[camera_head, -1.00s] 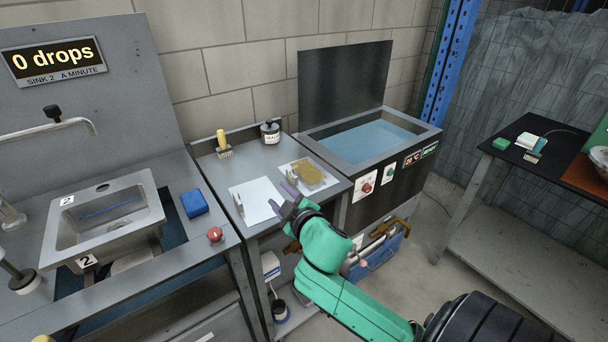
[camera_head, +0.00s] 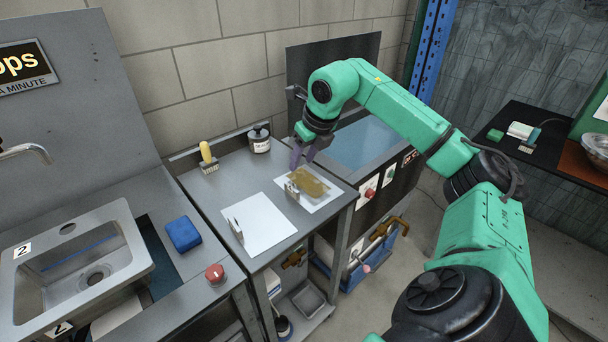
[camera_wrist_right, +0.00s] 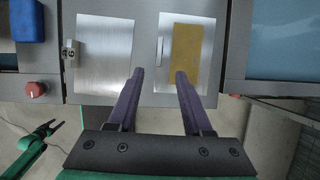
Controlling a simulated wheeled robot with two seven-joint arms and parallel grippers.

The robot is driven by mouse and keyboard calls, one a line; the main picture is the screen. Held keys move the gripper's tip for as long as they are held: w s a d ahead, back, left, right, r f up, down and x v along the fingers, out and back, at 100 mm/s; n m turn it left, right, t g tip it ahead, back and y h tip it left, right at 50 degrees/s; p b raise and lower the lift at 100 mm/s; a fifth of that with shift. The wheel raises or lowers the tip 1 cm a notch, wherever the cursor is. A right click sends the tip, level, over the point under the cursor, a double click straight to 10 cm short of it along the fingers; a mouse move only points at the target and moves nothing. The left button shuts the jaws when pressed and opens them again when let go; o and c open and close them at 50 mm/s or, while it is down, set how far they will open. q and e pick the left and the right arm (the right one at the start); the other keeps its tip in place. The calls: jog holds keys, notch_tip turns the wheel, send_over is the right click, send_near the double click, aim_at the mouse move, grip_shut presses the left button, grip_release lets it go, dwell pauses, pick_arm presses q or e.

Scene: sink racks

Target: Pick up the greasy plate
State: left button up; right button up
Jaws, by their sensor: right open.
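The greasy plate (camera_head: 334,187) is a flat metal sheet with a yellow-brown film (camera_head: 308,181), lying on the bench beside the water tank. It has a small upright handle (camera_head: 292,190) on its left side. In the right wrist view, the greasy plate (camera_wrist_right: 208,84) lies beyond my fingertips, right of centre. My right gripper (camera_head: 303,160) is open and empty, above the plate's far left part in the head view; the exact gap is unclear. Its two purple fingers also show in the wrist view (camera_wrist_right: 160,74). A green arm with a dark gripper (camera_wrist_right: 50,128), seemingly my left, shows small there.
A clean plate (camera_head: 262,225) with a handle lies to the left. A yellow-handled brush (camera_head: 207,155) and a dark bottle (camera_head: 259,140) stand behind. The water tank (camera_head: 372,145) is right; a red button (camera_head: 215,273), blue sponge (camera_head: 183,234) and sink (camera_head: 75,262) are left.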

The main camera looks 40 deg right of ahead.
jog(key=p, duration=0.1)
send_over(293, 184)
jog(key=s, duration=0.2)
notch_tip(293, 184, down, 6)
jog(key=shift+a+r, duration=0.1)
jog(key=shift+r, duration=0.1)
jog(key=p+x, duration=0.2)
jog(key=x, duration=0.3)
jog(key=shift+s, duration=0.15)
jog(key=shift+f, duration=0.35)
grip_shut()
pick_arm(q)
notch_tip(293, 184, up, 3)
jog(key=shift+r, duration=0.1)
jog(key=shift+s, duration=0.1)
pick_arm(e)
jog(key=shift+r, duration=0.1)
